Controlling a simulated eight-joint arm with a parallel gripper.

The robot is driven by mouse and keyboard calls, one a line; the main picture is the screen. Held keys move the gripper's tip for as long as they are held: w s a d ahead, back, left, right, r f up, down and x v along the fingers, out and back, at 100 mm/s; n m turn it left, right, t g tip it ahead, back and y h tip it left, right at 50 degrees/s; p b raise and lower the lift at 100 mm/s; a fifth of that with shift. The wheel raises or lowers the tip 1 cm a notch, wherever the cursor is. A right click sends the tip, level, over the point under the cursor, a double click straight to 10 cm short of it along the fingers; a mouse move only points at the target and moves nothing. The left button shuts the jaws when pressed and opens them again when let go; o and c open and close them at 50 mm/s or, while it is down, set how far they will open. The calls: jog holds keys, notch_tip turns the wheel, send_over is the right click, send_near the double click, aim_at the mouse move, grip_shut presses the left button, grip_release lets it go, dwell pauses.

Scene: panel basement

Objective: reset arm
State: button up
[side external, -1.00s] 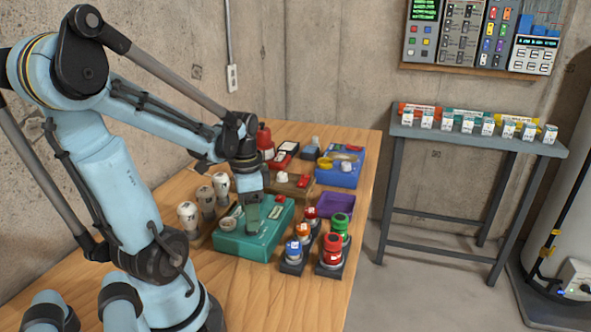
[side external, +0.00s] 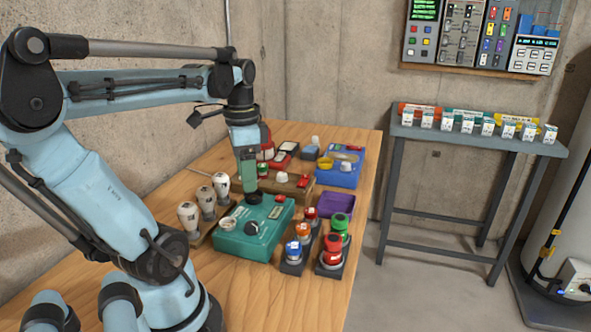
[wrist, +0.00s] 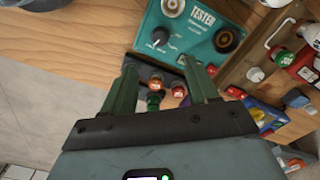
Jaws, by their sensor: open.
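My gripper (side external: 249,190) has green fingers and points down just above the back of the teal tester box (side external: 245,243). In the wrist view the two fingers (wrist: 158,68) are spread apart with nothing held between them.
White-topped cylinders (side external: 205,200) stand left of the tester. Red, blue and green capped parts (side external: 333,243) stand in dark holders at right. A purple tray (side external: 336,205) and blue bin (side external: 341,172) lie behind. The wooden table's front is clear.

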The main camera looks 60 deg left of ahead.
jog(key=w+d+f+n+t, duration=0.1)
jog(key=w+d+f+t, duration=0.1)
jog(key=d, duration=0.6)
jog(key=w+d+f+n+t, duration=0.1)
jog(key=w+d+t, duration=0.4)
jog(key=w+d, duration=0.2)
jog(key=shift+w+d+f, duration=0.2)
jog(key=shift+d+f, duration=0.15)
jog(key=shift+d, duration=0.55)
